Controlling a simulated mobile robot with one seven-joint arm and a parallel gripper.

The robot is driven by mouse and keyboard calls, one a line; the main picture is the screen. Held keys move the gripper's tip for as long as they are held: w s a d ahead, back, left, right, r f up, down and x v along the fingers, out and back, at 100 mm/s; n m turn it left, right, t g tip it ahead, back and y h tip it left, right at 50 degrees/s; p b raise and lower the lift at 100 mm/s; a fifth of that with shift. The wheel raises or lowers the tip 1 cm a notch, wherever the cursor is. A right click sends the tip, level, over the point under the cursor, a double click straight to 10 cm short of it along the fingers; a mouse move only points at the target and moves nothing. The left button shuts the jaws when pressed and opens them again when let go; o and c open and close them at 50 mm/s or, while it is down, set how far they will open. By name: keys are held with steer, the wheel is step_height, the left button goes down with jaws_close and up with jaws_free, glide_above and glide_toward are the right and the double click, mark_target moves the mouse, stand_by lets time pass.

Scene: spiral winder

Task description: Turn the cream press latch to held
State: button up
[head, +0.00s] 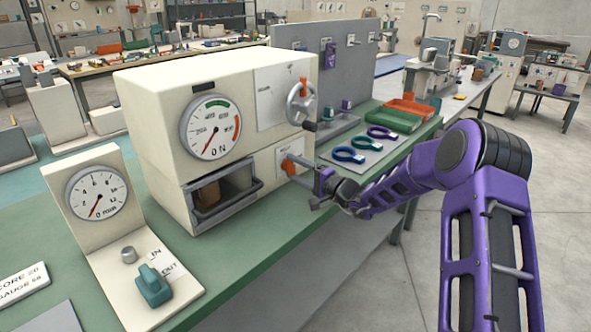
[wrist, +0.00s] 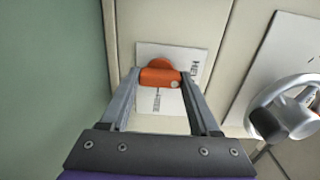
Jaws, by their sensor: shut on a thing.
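The cream press (head: 150,100) stands on the green bench in the head view. Its latch is an orange knob (head: 289,167) on a white label plate on the press's right side. My gripper (head: 308,177) reaches it from the right and is shut on it. In the wrist view the orange latch (wrist: 160,77) lies between the two finger ends, its bar roughly crosswise in the picture. The white label plate (wrist: 150,53) behind it carries partly hidden lettering, one word at the right and one below the latch.
A handwheel (head: 301,104) sits above the latch on the same side, and also shows at right in the wrist view (wrist: 290,100). A grey mat (head: 358,158) with ring-ended tools, a green tray (head: 388,119) and a gauge stand (head: 97,195) are nearby.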

stand_by(0.4)
steer(key=o, duration=1.4)
steer(key=shift+c, duration=0.2)
steer(key=v, duration=1.7)
steer(key=shift+s+d+p, duration=0.2)
steer(key=shift+p, duration=0.15)
steer(key=shift+f, duration=0.1)
